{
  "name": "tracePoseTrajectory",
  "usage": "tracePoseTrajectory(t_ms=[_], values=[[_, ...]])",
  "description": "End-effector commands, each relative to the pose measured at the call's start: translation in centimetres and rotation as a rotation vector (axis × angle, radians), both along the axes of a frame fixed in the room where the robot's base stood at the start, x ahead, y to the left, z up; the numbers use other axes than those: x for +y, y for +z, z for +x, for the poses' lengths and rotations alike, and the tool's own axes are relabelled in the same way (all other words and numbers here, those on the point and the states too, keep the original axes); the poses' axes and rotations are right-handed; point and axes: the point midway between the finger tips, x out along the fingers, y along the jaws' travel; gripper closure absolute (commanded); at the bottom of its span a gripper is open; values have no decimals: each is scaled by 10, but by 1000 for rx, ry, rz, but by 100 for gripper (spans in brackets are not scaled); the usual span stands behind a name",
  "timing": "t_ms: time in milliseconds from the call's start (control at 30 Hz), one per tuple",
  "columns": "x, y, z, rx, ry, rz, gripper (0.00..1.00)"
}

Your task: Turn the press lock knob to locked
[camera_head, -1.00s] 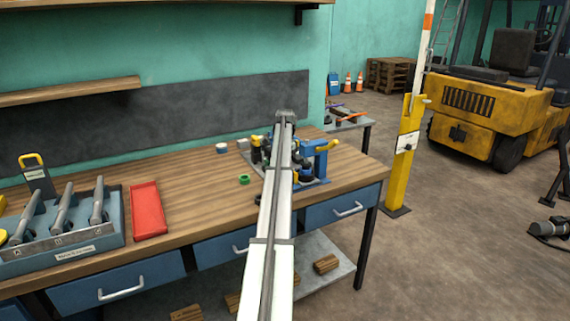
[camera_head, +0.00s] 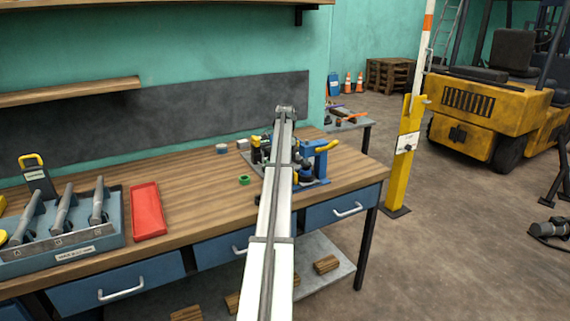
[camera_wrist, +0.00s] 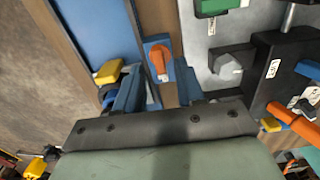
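In the wrist view my gripper (camera_wrist: 158,76) is open, its two blue fingers spread apart. An orange knob with a pointed handle (camera_wrist: 158,60) on a blue mount shows between and just beyond the fingertips; I cannot tell whether they touch it, nor surely whether it is the press lock knob. A grey faceted knob (camera_wrist: 225,67) on a dark block lies to the right of the fingers. In the head view the blue press (camera_head: 318,160) with a yellow handle stands at the bench's right end, partly hidden by my arm. My gripper is hidden there.
The wooden workbench (camera_head: 200,185) holds a green ring (camera_head: 244,180), a red tray (camera_head: 147,211) and a blue tool rack (camera_head: 80,250). In the wrist view a green block (camera_wrist: 222,6), dark housings and orange parts (camera_wrist: 290,120) crowd the right side.

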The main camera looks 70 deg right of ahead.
Motion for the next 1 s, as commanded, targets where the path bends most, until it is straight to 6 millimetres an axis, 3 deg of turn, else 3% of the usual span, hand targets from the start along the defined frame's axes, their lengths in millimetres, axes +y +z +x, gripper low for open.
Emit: tracePoseTrajectory(t_ms=[200, 500, 700, 1000], values=[[-1, 45, 0, -1, 0, -2, 62], [-1, 96, 0, 0, 0, -1, 62], [0, 113, 0, 0, 0, 0, 62], [0, 117, 0, 1, 0, 1, 62]])
